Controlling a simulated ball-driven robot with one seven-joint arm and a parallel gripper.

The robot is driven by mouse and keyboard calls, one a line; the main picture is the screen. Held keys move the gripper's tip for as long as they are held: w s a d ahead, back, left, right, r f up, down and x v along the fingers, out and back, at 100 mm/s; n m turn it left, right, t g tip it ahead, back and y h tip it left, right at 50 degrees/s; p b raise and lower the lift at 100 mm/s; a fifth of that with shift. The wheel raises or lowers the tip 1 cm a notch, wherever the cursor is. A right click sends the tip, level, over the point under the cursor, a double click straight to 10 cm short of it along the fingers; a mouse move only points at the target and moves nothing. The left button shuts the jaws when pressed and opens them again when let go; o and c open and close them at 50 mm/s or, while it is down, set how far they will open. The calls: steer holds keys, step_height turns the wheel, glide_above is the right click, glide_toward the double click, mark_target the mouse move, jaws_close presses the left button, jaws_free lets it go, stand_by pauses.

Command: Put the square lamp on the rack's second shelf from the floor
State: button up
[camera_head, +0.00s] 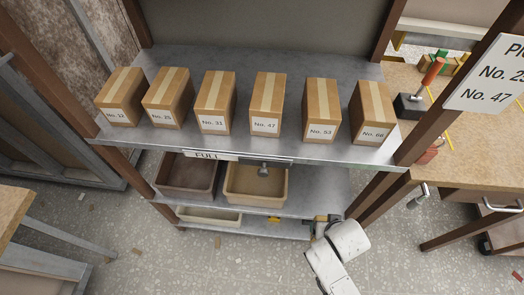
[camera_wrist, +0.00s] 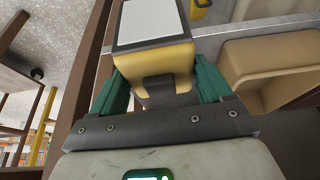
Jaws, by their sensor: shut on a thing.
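The square lamp (camera_wrist: 153,50) is yellow with a pale, dark-rimmed square face, and fills the upper middle of the wrist view. My gripper (camera_wrist: 165,82) is shut on it, green fingers on either side of its body. In the head view my gripper (camera_head: 324,224) is at the rack's lower right, by the right end of the second shelf (camera_head: 318,188); the lamp is small and mostly hidden there. That shelf lies below the top shelf and above the lowest shelf (camera_head: 280,230). I cannot tell whether the lamp touches it.
A brown bin (camera_head: 187,176) and a tan bin (camera_head: 256,187) fill the second shelf's left and middle; its right end looks bare. A whitish bin (camera_head: 208,215) is on the lowest shelf. Several numbered boxes (camera_head: 268,100) line the top shelf (camera_head: 250,150). A post (camera_head: 385,200) stands right.

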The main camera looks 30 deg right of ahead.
steer(key=shift+w+d+r, duration=0.1)
steer(key=shift+w+d, duration=0.05)
steer(key=shift+w, duration=0.45)
steer(key=w+d+f, duration=0.1)
steer(key=w+d, duration=0.4)
steer(key=w, duration=0.2)
steer(key=w+d+f+b, duration=0.1)
steer(key=w+d+f, duration=0.1)
steer(key=w+d, duration=0.2)
steer(key=shift+w+d+f, duration=0.3)
steer(key=shift+w+d, duration=0.1)
steer(key=shift+w, duration=1.35)
steer(key=shift+f+b, duration=0.2)
steer(key=shift+b, duration=0.1)
steer(key=o, duration=1.7)
steer(key=shift+r, duration=0.15)
